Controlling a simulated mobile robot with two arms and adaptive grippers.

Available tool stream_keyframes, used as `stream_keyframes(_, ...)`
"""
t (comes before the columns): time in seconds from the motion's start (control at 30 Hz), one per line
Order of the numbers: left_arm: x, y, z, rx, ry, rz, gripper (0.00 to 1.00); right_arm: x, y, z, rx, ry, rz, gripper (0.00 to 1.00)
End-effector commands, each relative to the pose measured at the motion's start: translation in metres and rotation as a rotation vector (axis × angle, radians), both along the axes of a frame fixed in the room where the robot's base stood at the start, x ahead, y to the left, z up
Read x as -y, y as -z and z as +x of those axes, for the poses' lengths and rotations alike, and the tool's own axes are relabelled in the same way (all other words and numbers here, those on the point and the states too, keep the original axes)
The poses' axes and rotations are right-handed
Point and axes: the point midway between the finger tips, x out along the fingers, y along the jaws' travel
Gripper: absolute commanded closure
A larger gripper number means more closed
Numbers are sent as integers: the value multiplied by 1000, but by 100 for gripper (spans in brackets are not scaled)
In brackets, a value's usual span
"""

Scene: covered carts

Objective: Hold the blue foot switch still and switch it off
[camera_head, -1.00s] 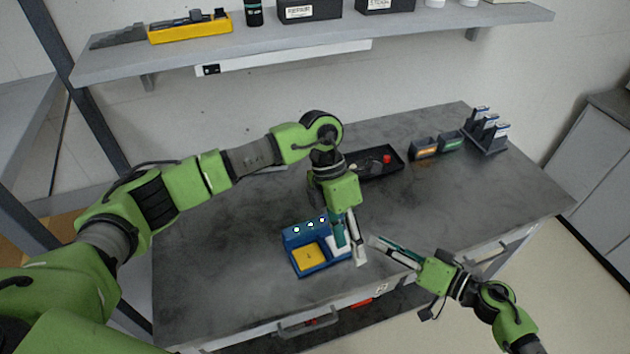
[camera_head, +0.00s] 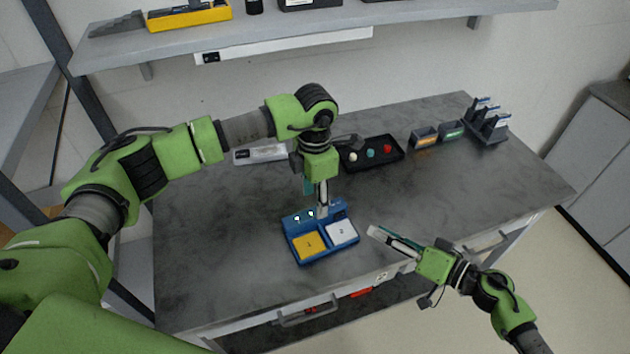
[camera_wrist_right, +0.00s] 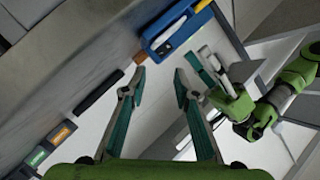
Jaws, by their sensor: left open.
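The blue foot switch (camera_head: 290,240) stands near the table's front edge, with a yellow pedal (camera_head: 308,245) on the left and a white pedal (camera_head: 342,233) on the right. Two bright lights show on its raised back panel; the panel's right part is partly covered by my left gripper. My left gripper (camera_head: 322,210) points down at that back panel, open; whether it touches is unclear. My right gripper (camera_head: 371,232) is to the right of the switch, apart from it. In the right wrist view its fingers (camera_wrist_right: 160,75) are spread and empty, with the switch (camera_wrist_right: 178,28) beyond them.
A black tray (camera_head: 400,157) with several coloured round pieces lies behind the switch. Small labelled bins (camera_head: 425,137) and a dark rack (camera_head: 490,128) stand at the back right. A shelf (camera_head: 420,18) overhangs the back. The table left of the switch is clear.

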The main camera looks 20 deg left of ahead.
Motion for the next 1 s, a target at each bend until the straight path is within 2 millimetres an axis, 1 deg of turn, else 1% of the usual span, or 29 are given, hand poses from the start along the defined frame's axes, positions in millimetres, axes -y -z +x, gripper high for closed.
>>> stream_keyframes(0.03, 0, 10, 0, -2, -1, -1, 55, 0, 0, 0, 0, 0, 0, 72)
stream_keyframes(0.1, 1, 21, 0, -2, 0, -1, 55, 0, 0, 0, 0, 0, 0, 72)
stream_keyframes(0.2, 1, 35, 0, -2, -1, -1, 55, 0, 0, 0, 0, 0, 0, 72)
stream_keyframes(0.3, 1, 43, 0, 1, 0, -1, 55, 0, 0, 0, 0, 0, 0, 72)
stream_keyframes(0.47, 0, 50, 0, -1, 0, -1, 55, 0, 0, 0, 0, 0, 0, 72)
stream_keyframes(0.7, 0, 50, 0, 1, 0, -1, 55, 0, 0, 0, 0, 0, 0, 72)
stream_keyframes(0.77, 0, 50, 0, 1, 0, -1, 70, 0, 0, 0, 0, 0, 0, 72)
stream_keyframes(0.8, 1, 50, 0, 1, 0, -1, 81, 0, 0, 0, 0, 0, 0, 72)
stream_keyframes(0.87, 1, 50, 0, 1, 0, -1, 96, 0, 0, 0, 0, 0, 0, 72)
stream_keyframes(0.9, 1, 50, 0, 1, 0, -1, 100, 0, 0, 0, 0, 0, 0, 72)
stream_keyframes(0.93, 1, 50, 0, 1, 0, -1, 100, 0, 0, 0, 0, 0, 0, 72)
stream_keyframes(0.97, 1, 50, 0, 1, 0, -2, 100, 0, 0, 0, 0, 0, 0, 75)
stream_keyframes(1.0, 0, 50, 0, 1, 0, -2, 100, 0, 0, 0, 0, 1, 1, 85)
